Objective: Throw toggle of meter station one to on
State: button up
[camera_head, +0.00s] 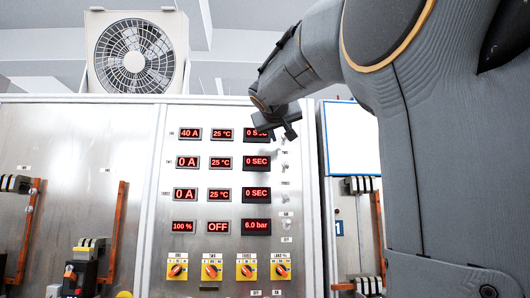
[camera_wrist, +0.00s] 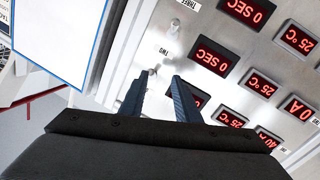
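The meter panel (camera_head: 145,150) has rows of red displays. The station one row reads 40 A (camera_head: 190,133), 25 °C and 0 SEC, the last partly covered by my gripper. My gripper (camera_head: 281,134) is in front of the panel's upper right, by the toggle column. In the wrist view, my gripper (camera_wrist: 159,78) is open, with two blue-grey fingers apart. A small silver toggle (camera_wrist: 153,70) shows near and between the fingertips, beside the TWO label (camera_wrist: 164,50); it appears to be station one's. Contact and its lever position cannot be told.
Toggle two (camera_head: 284,167) and toggle three (camera_head: 286,198) sit below in the same column. Yellow rotary switches (camera_head: 212,269) line the bottom. A fan (camera_head: 135,55) stands on top. A white board (camera_head: 352,140) is at the right.

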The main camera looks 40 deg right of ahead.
jog(key=w+d+r+p, duration=0.1)
jog(key=w+d+p, duration=0.2)
jog(key=d, duration=0.3)
jog(key=shift+w+r+h, duration=0.3)
jog(key=shift+w, duration=0.55)
jog(key=shift+d, duration=0.1)
grip_shut()
